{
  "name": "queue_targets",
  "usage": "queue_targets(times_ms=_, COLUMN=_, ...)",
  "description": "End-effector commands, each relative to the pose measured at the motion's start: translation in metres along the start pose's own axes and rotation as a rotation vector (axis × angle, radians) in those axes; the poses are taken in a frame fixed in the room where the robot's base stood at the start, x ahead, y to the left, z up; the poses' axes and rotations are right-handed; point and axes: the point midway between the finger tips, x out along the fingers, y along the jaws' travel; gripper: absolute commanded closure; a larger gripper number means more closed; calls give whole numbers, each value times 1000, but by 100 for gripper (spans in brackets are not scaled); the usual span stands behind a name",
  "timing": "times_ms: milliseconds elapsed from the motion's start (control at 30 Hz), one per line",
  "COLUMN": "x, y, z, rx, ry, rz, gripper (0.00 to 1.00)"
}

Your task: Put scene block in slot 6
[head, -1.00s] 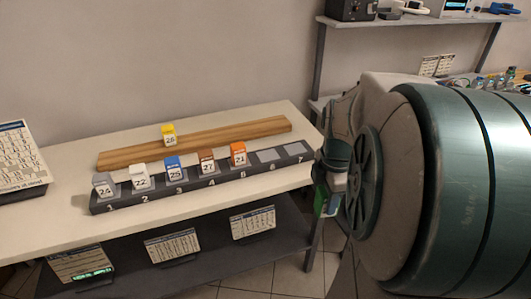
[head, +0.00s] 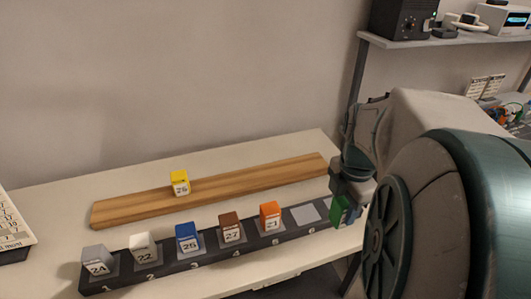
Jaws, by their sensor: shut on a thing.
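My gripper (head: 350,192) is shut on a green block (head: 339,210) at the right end of the dark numbered rack (head: 190,263). The block appears beside slot 6, over the slot 7 end; its exact height above the rack is hard to tell. Slot 6 (head: 306,213) shows as a bare light pad. Slots 1 to 5 hold a grey block (head: 97,259), a white block (head: 143,246), a blue block (head: 187,237), a brown block (head: 230,226) and an orange block (head: 270,215). Slot 7 is mostly hidden by the gripper and green block.
A yellow block (head: 180,182) stands on a wooden plank (head: 245,181) behind the rack. A board with rows of cards (head: 10,235) is at the left edge. A shelf (head: 450,42) with devices is at the upper right. My arm covers the right side.

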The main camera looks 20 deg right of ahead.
Motion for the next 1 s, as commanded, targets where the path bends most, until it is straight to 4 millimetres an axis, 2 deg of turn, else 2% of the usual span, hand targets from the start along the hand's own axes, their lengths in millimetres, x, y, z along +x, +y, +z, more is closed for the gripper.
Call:
queue_targets(times_ms=167, x=6, y=11, z=-3, rx=-5, ry=1, rz=-3, gripper=88)
queue_targets(times_ms=700, x=61, y=102, z=-18, rx=-5, ry=2, rz=-2, gripper=88)
queue_targets(times_ms=867, x=69, y=114, z=-20, rx=-2, ry=0, rz=0, gripper=88)
queue_targets(times_ms=1000, x=79, y=115, z=-21, rx=-2, ry=2, rz=-4, gripper=88)
